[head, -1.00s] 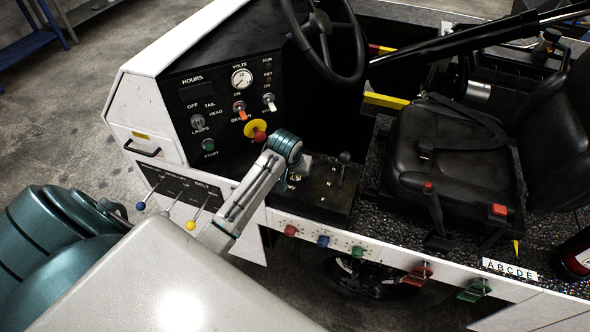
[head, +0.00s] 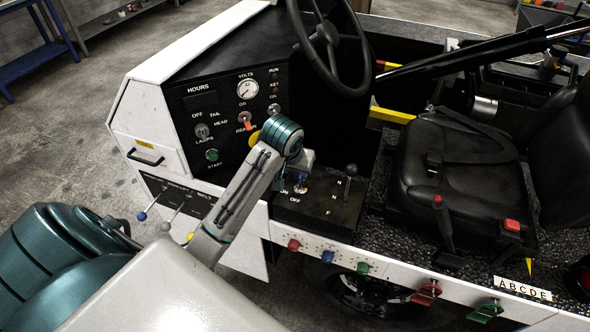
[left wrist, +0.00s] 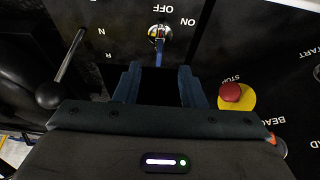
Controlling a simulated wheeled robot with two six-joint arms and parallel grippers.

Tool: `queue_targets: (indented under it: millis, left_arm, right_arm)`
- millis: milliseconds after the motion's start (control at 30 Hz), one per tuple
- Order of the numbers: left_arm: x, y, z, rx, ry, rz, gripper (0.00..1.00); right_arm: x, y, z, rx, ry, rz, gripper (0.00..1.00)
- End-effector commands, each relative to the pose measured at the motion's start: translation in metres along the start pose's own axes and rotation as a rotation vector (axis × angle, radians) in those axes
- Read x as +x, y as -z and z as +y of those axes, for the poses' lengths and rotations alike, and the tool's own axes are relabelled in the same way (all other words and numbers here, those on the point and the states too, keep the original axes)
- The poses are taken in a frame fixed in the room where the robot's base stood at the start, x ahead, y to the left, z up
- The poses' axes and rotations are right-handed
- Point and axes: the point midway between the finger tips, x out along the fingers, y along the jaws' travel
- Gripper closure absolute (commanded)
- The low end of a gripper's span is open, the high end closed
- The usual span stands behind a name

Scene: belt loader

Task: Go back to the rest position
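My left gripper (head: 304,168) is over the black side panel of the loader, just above a blue-tipped ON/OFF toggle switch (head: 301,186). In the left wrist view the two dark blue fingers (left wrist: 158,88) are spread apart with nothing between them. The toggle (left wrist: 160,33) stands ahead of the fingers, and they look apart from it. My right gripper is in neither view.
The red stop button (left wrist: 230,92) and a black shift lever (left wrist: 58,85) flank the gripper. The steering wheel (head: 328,42) rises behind it; the seat (head: 455,165) is to the right. Small coloured levers (head: 170,218) stick out at the front left. Open floor (head: 70,120) lies left.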

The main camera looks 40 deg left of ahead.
Motion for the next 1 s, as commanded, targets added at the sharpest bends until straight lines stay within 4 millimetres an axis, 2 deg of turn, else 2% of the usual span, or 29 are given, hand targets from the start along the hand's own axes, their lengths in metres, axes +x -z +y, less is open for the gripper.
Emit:
queue_targets:
  millis: [400, 467, 533, 667, 767, 900, 1000]
  left_arm:
    - [0.001, -0.001, 0.000, 0.001, 0.000, -0.001, 0.63]
    - [0.003, -0.006, 0.001, 0.006, -0.001, -0.004, 0.63]
    - [0.006, -0.019, 0.003, 0.021, -0.002, -0.010, 0.63]
    - [0.016, -0.067, 0.007, 0.076, -0.006, -0.023, 0.63]
    - [0.019, -0.115, 0.010, 0.131, -0.011, -0.033, 0.63]
    - [0.013, -0.177, 0.011, 0.199, -0.019, -0.043, 0.63]
    - [0.006, -0.210, 0.010, 0.236, -0.021, -0.049, 0.63]
  right_arm:
    - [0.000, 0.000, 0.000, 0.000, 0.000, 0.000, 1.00]
    - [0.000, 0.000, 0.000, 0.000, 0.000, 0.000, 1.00]
    - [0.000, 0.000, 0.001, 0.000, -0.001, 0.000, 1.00]
    - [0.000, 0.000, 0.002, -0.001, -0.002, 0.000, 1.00]
    - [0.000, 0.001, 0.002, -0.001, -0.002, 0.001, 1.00]
    - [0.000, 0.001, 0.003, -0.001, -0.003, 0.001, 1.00]
    - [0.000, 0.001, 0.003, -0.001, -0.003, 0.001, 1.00]
